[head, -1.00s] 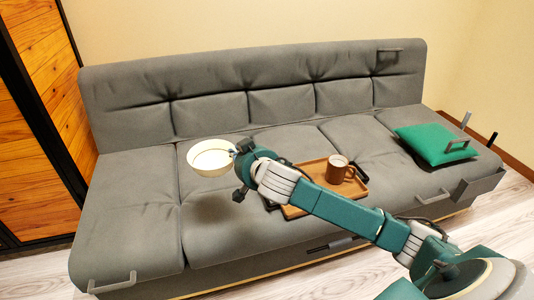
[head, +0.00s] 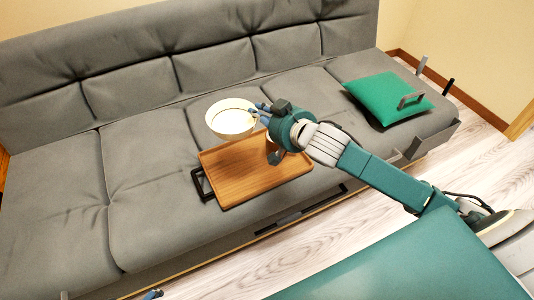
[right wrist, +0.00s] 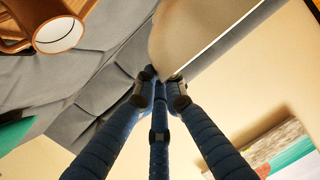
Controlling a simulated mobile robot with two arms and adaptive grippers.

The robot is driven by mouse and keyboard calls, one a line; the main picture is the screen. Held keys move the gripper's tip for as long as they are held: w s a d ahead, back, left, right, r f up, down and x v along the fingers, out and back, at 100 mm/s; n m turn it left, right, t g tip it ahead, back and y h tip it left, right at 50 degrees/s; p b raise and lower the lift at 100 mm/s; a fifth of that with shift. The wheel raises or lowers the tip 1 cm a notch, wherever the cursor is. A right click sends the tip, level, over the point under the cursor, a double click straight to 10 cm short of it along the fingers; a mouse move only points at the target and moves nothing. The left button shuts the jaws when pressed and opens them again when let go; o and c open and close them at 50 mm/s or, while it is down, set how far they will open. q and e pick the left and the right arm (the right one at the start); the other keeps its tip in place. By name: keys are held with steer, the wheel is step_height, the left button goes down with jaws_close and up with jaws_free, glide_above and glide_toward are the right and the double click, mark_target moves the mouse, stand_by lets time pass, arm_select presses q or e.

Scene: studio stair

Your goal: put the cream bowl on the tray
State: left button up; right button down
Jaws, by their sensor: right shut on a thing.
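The cream bowl (head: 231,118) is in my right gripper (head: 263,112), whose blue fingers are shut on its right rim. The bowl is upright, raised over the sofa by the tray's far edge; its exact height is unclear. In the right wrist view the bowl (right wrist: 185,35) shows close at the fingertips (right wrist: 160,82). The wooden tray (head: 240,175) lies on the seat, in front of the bowl in the head view. A small blue tip at the head view's bottom edge (head: 153,294) looks like my left gripper; its jaws are not readable.
A brown mug (right wrist: 60,32) stands on the tray in the right wrist view; my right arm mostly hides it in the head view. The tray's left and middle are bare. A green cushion (head: 388,98) lies at the right of the grey sofa (head: 150,170).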

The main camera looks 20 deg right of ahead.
arm_select(q)
steer(key=w+d+r+t+h+b, duration=0.1)
steer(key=w+d+r+t+b, duration=0.2)
steer(key=w+r+t, duration=0.2)
steer(key=w+d+r+t+h+b, duration=0.1)
steer(key=w+d+r+t+b, duration=0.2)
steer(key=w+r, duration=0.6)
steer(key=w+t, duration=0.2)
steer(key=shift+w+m+h, duration=0.3)
steer(key=shift+w, duration=0.05)
arm_select(e)
step_height(320, 180, down, 18)
steer(key=shift+a+f, duration=0.1)
steer(key=c, duration=1.8)
jaws_free()
steer(key=shift+s+f, duration=0.1)
steer(key=shift+f, duration=0.05)
arm_select(q)
steer(key=shift+w+r, duration=0.1)
steer(key=shift+r, duration=0.1)
